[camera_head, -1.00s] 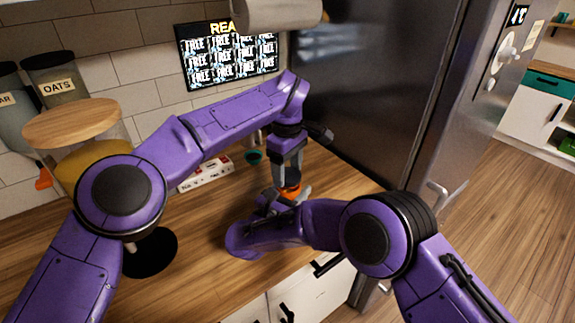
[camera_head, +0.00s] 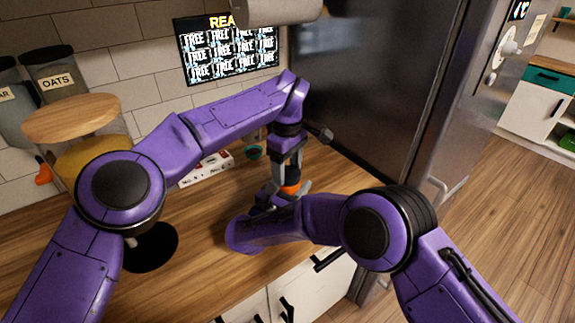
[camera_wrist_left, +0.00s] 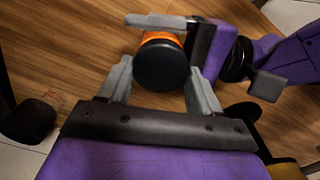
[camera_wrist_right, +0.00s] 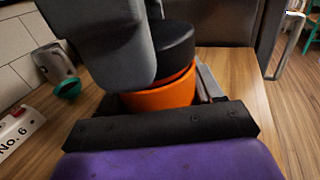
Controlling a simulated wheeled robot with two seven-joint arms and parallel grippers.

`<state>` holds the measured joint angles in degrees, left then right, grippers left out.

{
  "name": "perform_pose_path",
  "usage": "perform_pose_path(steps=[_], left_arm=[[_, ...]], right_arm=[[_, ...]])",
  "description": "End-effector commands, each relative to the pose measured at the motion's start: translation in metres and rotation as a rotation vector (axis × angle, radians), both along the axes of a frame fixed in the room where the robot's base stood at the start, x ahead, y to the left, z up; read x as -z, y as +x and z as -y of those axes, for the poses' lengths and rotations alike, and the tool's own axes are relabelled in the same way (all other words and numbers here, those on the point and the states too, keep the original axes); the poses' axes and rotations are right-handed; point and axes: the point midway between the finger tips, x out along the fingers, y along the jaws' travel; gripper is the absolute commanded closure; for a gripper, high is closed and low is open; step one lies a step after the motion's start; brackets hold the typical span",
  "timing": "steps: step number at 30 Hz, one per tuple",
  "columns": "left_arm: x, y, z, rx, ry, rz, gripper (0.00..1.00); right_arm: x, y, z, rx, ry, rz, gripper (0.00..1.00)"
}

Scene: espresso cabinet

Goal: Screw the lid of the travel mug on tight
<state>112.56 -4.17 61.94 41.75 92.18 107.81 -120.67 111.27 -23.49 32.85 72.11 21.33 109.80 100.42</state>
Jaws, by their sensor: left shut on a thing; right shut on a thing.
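The travel mug has an orange body (camera_wrist_right: 160,97) and a round black lid (camera_wrist_right: 178,42). In the head view, only a bit of the orange body (camera_head: 290,188) shows between my grippers. My left gripper (camera_head: 286,174) points down from above, shut on the black lid (camera_wrist_left: 161,68), with one finger on each side in the left wrist view. My right gripper (camera_wrist_right: 163,97) comes in from the side, shut on the orange body below the lid. The lid sits on top of the body. My left fingers hide part of the lid in the right wrist view, so the seam shows only partly.
A white box marked No. 6 (camera_head: 206,168) and a small teal-rimmed cup (camera_head: 254,153) stand behind on the wooden counter (camera_head: 190,215). A dark fridge (camera_head: 370,80) rises close on the right. Storage jars (camera_head: 60,75) stand at the left.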

Motion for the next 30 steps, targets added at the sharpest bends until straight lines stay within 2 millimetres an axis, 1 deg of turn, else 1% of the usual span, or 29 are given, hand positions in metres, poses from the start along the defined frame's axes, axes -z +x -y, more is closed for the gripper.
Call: perform_pose_path(steps=[2, 5, 12, 15, 18, 26, 27, 28, 29, 30], left_arm=[[0.0002, 0.0000, 0.0000, 0.007, 0.000, 0.000, 0.65], [0.0003, 0.0002, 0.0004, 0.108, -0.001, -0.001, 0.65], [0.0010, 0.0010, 0.0022, 0.660, -0.001, -0.001, 0.65], [0.0009, 0.0014, 0.0025, 0.812, -0.001, 0.000, 0.65], [0.0009, 0.0014, 0.0026, 0.880, 0.000, 0.000, 0.65], [0.0007, 0.0015, 0.0026, 0.885, 0.000, 0.001, 0.65], [0.0006, 0.0016, 0.0026, 0.885, 0.000, 0.001, 0.23], [0.0007, 0.0015, 0.0026, 0.885, 0.000, 0.001, 0.13], [0.0007, 0.0015, 0.0026, 0.885, 0.000, 0.000, 0.11], [0.0008, 0.0015, 0.0026, 0.885, 0.000, 0.000, 0.11]], right_arm=[[0.0006, -0.0003, 0.0001, 0.000, 0.000, -0.001, 1.00], [0.0006, -0.0003, 0.0001, 0.000, 0.000, -0.001, 1.00], [0.0007, -0.0002, 0.0001, 0.000, 0.000, -0.001, 1.00], [0.0007, -0.0002, 0.0001, 0.000, 0.000, -0.001, 1.00], [0.0007, -0.0002, 0.0001, 0.000, 0.000, -0.001, 1.00], [0.0007, -0.0002, 0.0002, 0.000, 0.000, -0.001, 1.00], [0.0007, -0.0003, 0.0002, 0.000, 0.000, -0.001, 1.00], [0.0007, -0.0003, 0.0002, 0.000, 0.000, -0.001, 1.00], [0.0007, -0.0003, 0.0002, 0.000, 0.000, -0.001, 1.00], [0.0007, -0.0003, 0.0002, 0.000, 0.000, -0.001, 1.00]])
